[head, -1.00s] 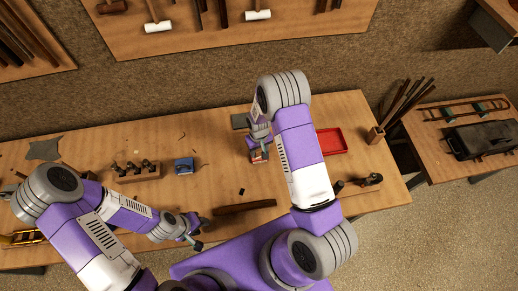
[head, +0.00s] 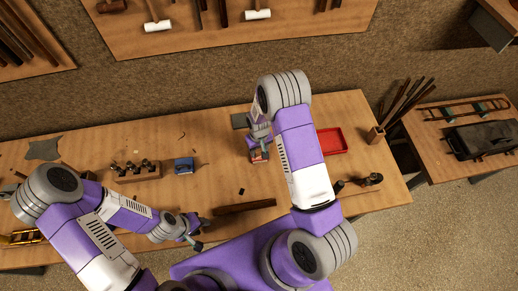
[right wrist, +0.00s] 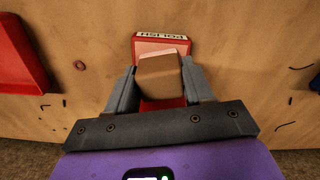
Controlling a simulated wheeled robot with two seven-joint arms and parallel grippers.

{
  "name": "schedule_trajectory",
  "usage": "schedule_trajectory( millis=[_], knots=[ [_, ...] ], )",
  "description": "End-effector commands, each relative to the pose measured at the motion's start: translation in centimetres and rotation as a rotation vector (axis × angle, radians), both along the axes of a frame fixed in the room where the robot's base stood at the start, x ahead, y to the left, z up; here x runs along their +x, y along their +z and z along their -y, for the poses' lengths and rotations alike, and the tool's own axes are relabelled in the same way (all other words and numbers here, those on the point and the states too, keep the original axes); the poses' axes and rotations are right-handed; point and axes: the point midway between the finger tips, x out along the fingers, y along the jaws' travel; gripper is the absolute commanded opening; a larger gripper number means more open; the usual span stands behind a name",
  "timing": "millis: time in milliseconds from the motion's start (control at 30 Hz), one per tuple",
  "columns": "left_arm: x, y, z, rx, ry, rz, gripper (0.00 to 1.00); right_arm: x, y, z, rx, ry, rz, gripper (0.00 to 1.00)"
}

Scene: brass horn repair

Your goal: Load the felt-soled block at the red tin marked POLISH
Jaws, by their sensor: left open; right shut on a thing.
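The red tin marked POLISH (right wrist: 160,39) lies on the bench. Its white label reads upside down in the right wrist view, and a pink surface shows inside its rim. My right gripper (right wrist: 160,85) is shut on a brown block (right wrist: 159,78), which covers part of the tin in that view. In the head view my right gripper (head: 259,147) is directly at the small red tin (head: 259,157). My left gripper (head: 199,231) is open and empty near the bench's front edge.
A red tray (head: 331,141) lies right of my right arm. A blue tin (head: 184,165) and a wooden tool rack (head: 137,172) stand to the left. A dark wooden bar (head: 245,207) lies near the front edge. A grey pad (head: 240,121) lies behind the tin.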

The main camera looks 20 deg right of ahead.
Motion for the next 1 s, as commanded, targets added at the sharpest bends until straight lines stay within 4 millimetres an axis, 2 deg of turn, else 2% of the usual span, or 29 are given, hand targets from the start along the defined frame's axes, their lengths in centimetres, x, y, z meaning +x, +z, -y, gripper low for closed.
schedule_trajectory(
  millis=[533,1000],
  knots=[
    [0.0,0.1,0.0,0.000,0.000,0.000,0.43,-0.2,0.1,0.0,0.001,0.001,-0.005,0.28],
    [0.0,2.5,0.0,0.000,0.000,0.000,0.43,-0.1,3.8,0.0,0.000,0.000,-0.001,0.28]
  ],
)
